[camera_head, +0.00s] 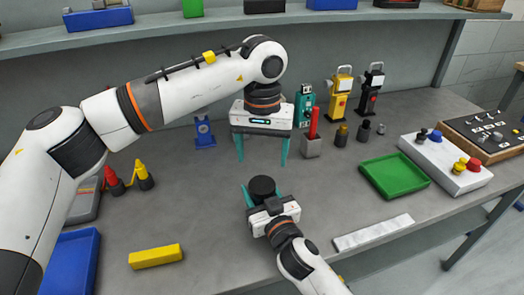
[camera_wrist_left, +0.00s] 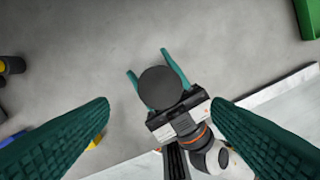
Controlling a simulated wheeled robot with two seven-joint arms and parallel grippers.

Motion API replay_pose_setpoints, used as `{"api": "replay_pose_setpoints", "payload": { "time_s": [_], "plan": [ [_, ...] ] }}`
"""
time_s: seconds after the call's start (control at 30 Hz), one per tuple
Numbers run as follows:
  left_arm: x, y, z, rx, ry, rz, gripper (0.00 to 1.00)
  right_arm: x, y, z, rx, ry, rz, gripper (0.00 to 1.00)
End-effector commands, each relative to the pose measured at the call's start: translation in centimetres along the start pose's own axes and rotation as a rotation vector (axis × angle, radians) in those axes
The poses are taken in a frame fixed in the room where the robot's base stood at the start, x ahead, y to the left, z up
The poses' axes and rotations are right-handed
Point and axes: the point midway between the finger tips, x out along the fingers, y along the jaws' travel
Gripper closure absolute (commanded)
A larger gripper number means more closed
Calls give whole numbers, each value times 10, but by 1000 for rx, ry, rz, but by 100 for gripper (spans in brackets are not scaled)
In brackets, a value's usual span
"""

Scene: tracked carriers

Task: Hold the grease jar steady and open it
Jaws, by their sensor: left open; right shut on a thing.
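The grease jar (camera_head: 262,187) is a dark, short cylinder with a round black lid, standing upright on the grey bench near the middle. From above it shows as a black disc (camera_wrist_left: 160,87) in the left wrist view. My right gripper (camera_head: 263,193) is shut on the jar, its teal fingers on either side of it. The jar's lower body is mostly hidden by that gripper. My left gripper (camera_head: 262,160) is open and empty, pointing down above and behind the jar in the head view. In the left wrist view its fingers (camera_wrist_left: 160,103) spread wide with the lid between them, apart from it.
A yellow block (camera_head: 156,256) lies front left. A grey holder with a red marker (camera_head: 312,140) and several small dark cylinders stand behind right. A green tray (camera_head: 394,175), a white button box (camera_head: 446,165) and a pale flat bar (camera_head: 374,232) lie right. A shelf (camera_head: 200,27) runs along the back.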

Motion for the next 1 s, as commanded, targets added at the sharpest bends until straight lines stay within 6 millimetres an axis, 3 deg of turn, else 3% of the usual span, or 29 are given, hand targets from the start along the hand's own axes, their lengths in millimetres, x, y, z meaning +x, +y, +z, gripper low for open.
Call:
{"api": "replay_pose_setpoints", "payload": {
  "time_s": [0.1, 0.3, 0.8, 1.0],
  "plan": [
    [0, 0, 0, 166, 1, -1, 27, 0, 0, 0, 0, 1, 0, 100],
    [2, 0, 0, 299, 1, -1, 27, 0, 0, 0, 0, 1, 0, 100],
    [68, 0, 0, 308, 2, -1, 27, 0, 0, 0, 0, 1, 0, 100],
    [80, 0, 0, 308, 1, -1, 27, 0, 0, 0, 0, 1, 0, 100]
  ]
}}
